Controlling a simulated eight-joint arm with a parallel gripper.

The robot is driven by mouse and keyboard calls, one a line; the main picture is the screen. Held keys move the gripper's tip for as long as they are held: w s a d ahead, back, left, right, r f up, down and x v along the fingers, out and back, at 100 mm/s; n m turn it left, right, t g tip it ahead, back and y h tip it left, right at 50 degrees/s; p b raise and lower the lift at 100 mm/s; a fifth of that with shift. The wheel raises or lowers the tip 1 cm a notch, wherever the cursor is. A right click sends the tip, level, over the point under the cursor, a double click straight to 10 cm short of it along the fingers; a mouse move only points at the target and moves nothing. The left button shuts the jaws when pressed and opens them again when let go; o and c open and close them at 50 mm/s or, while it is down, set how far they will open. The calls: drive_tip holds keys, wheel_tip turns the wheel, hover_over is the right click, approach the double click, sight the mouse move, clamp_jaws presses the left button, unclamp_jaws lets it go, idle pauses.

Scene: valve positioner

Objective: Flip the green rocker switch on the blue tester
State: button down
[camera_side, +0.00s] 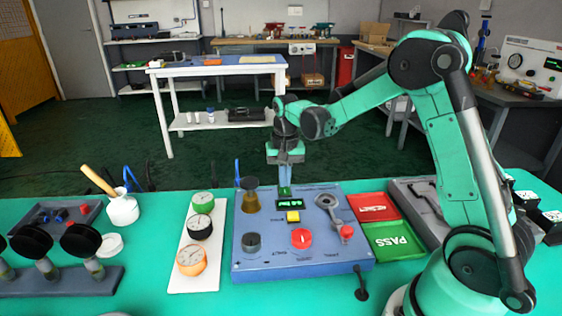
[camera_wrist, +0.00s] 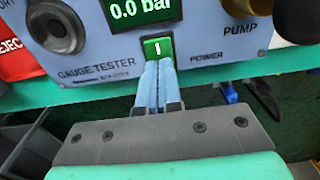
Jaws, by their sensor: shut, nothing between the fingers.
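The blue tester (camera_side: 262,258) stands on the green bench, and its panel (camera_wrist: 100,60) fills the upper part of the wrist view. The green rocker switch (camera_wrist: 158,47), marked with a white bar and labelled POWER, sits near the panel's edge. In the side view the green switch (camera_side: 285,190) shows just below my fingertips. My gripper (camera_wrist: 158,62) is shut and empty. Its blue fingertips are at the lower edge of the switch; I cannot tell whether they touch it. My gripper (camera_side: 285,182) points down over the tester's back edge in the side view.
The display (camera_wrist: 142,10) reads 0.0 bar. A brass pump knob (camera_side: 250,195) stands left of my gripper, and a lever fitting (camera_side: 330,205) stands right. Gauges on a white board (camera_side: 190,280) lie left; red and green trays (camera_side: 395,240) lie right.

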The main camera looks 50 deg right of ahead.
sight(286, 194)
wheel_tip(286, 194, up, 14)
drive_tip(key=s+a, duration=0.1)
drive_tip(key=shift+s+a, duration=0.2)
idle(0.3)
